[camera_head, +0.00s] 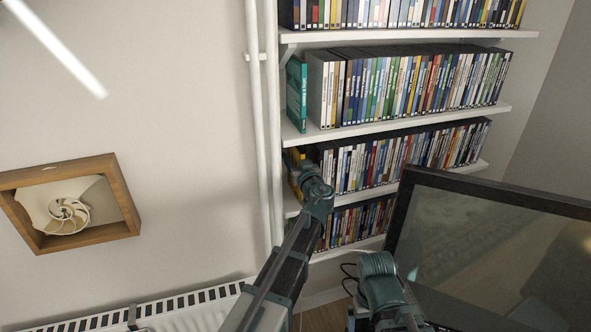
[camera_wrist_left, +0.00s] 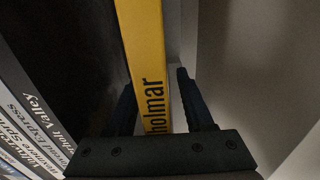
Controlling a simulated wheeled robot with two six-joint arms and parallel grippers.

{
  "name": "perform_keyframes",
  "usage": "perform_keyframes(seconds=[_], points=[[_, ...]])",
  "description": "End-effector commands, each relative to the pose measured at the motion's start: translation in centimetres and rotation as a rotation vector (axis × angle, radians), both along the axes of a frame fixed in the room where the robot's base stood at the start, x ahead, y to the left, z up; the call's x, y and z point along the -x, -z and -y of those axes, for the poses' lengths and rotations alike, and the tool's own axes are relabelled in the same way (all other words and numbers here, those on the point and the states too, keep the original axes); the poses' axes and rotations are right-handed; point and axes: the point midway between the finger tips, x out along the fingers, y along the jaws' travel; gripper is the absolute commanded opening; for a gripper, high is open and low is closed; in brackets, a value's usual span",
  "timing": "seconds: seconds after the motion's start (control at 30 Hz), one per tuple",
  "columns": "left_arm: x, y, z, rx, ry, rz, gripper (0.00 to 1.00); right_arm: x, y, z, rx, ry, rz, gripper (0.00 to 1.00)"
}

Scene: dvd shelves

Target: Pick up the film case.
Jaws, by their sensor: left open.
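A yellow film case (camera_wrist_left: 144,50) with "holmar" on its spine stands upright in the left wrist view, next to a dark case side. My left gripper (camera_wrist_left: 158,100) is open, with one finger on each side of the yellow spine. I cannot tell whether the fingers touch it. In the head view the yellow case (camera_head: 293,186) shows in part at the left end of the third shelf down, with my left gripper (camera_head: 303,168) in front of it. My right gripper is not in view; only part of my right arm shows at the bottom.
White shelves (camera_head: 410,125) hold rows of film cases, with a teal case (camera_head: 297,95) at the left end of the shelf above. White pipes (camera_head: 262,120) run beside the shelves. A dark-framed screen (camera_head: 490,250) stands at right, and a radiator (camera_head: 190,312) is below left.

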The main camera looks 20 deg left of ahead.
Motion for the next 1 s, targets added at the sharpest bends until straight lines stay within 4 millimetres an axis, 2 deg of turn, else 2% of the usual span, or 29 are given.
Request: perform_keyframes(seconds=[0.1, 0.3, 0.4, 1.0], points=[[0.09, 0.00, 0.03, 0.000, 0.000, 0.000, 0.50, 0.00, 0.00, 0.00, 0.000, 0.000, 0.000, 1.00], [0.10, 0.00, 0.03, 0.000, 0.000, 0.000, 0.14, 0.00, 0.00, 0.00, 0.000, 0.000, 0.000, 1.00], [0.09, 0.00, 0.04, 0.000, 0.000, 0.000, 0.00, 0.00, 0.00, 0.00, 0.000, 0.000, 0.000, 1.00], [0.10, -0.48, 0.01, 0.000, 0.000, 0.000, 0.00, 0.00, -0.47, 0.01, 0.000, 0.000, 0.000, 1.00]])
